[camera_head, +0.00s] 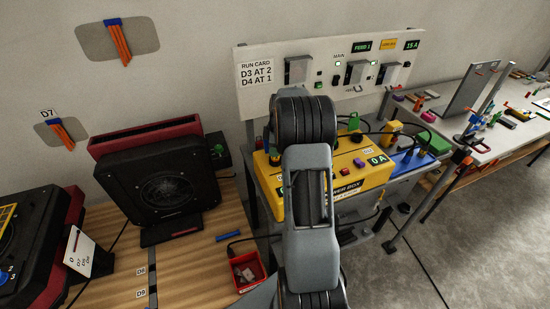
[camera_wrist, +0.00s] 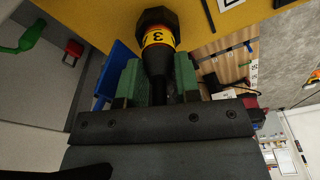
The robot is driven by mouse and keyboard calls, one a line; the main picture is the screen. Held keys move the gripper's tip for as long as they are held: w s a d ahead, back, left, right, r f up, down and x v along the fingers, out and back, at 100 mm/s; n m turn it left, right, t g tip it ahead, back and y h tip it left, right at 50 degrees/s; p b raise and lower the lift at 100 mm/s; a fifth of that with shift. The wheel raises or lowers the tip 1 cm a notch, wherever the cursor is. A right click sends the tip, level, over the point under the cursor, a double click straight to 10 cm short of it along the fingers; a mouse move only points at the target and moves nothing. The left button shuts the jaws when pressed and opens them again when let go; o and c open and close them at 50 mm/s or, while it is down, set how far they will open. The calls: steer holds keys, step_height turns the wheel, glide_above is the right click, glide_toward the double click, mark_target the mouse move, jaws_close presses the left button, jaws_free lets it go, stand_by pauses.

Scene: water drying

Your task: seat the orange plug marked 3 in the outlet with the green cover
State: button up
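The plug marked 3 (camera_wrist: 158,42) shows in the wrist view, with a dark body and a yellow-orange band. My gripper (camera_wrist: 157,82) has its green fingers on either side of the plug's dark lower part and appears shut on it. The plug's dark wide end is at a yellow surface (camera_wrist: 100,18); I cannot tell whether it touches. A green part (camera_wrist: 30,38) shows at the upper left; I cannot tell whether it is the green cover. In the head view my arm hides the gripper, the plug and part of the yellow power box (camera_head: 352,203).
A white panel (camera_head: 310,75) with switches stands behind the power box. A red bin (camera_head: 246,270) and a blue piece (camera_head: 228,236) lie on the wooden bench (camera_head: 205,260). A black fan unit (camera_head: 165,185) stands at left. A cluttered table (camera_head: 480,150) is at right.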

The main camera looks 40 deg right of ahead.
steer(key=c, duration=0.4)
steer(key=shift+r, duration=0.1)
